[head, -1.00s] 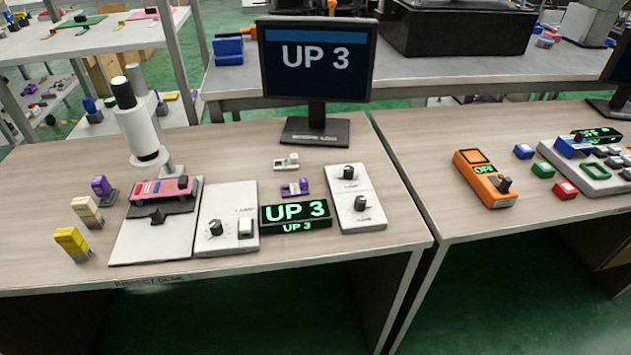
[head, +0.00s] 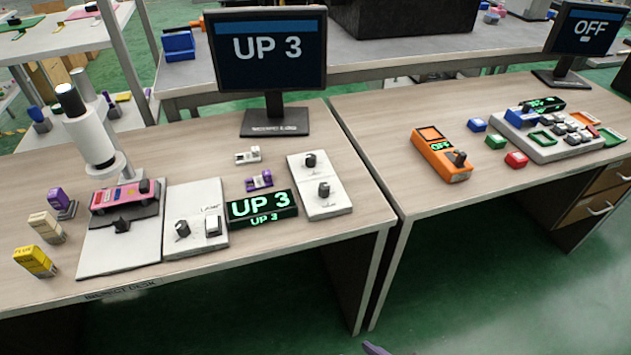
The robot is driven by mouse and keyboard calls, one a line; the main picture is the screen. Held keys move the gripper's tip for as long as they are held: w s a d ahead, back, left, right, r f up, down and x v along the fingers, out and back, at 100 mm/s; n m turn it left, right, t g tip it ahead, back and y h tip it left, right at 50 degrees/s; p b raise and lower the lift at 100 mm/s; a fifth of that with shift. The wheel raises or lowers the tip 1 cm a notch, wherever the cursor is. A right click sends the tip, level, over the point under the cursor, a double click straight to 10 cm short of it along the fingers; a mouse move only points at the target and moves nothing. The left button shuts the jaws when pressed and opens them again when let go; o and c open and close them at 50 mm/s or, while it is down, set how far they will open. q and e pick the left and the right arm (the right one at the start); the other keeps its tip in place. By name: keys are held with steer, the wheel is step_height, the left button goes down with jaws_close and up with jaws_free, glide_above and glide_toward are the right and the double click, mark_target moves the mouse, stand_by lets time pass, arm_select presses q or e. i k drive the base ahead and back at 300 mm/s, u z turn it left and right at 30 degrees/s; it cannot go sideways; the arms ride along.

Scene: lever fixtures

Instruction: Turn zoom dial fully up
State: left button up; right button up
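A white panel with two black dials (head: 319,205) lies flat on the left desk, right of the green readout. Its upper dial (head: 310,160) and lower dial (head: 324,189) both stand up from the panel; their labels are too small to read, so I cannot tell which is the zoom dial. The readout box (head: 262,207) shows "UP 3" in green, and the monitor (head: 268,62) behind it also shows "UP 3". Neither gripper is clearly in view.
A lamp panel (head: 196,236) with a dial and switch lies left of the readout. A white microscope (head: 88,140) stands over a pink car. A small purplish tip shows at the bottom edge, unidentifiable. The right desk holds an orange box (head: 437,160).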

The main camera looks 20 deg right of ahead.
mark_target(325, 188)
steer(key=k, duration=0.5)
steer(key=u, duration=1.05)
steer(key=i, duration=1.05)
steer(key=z, duration=1.15)
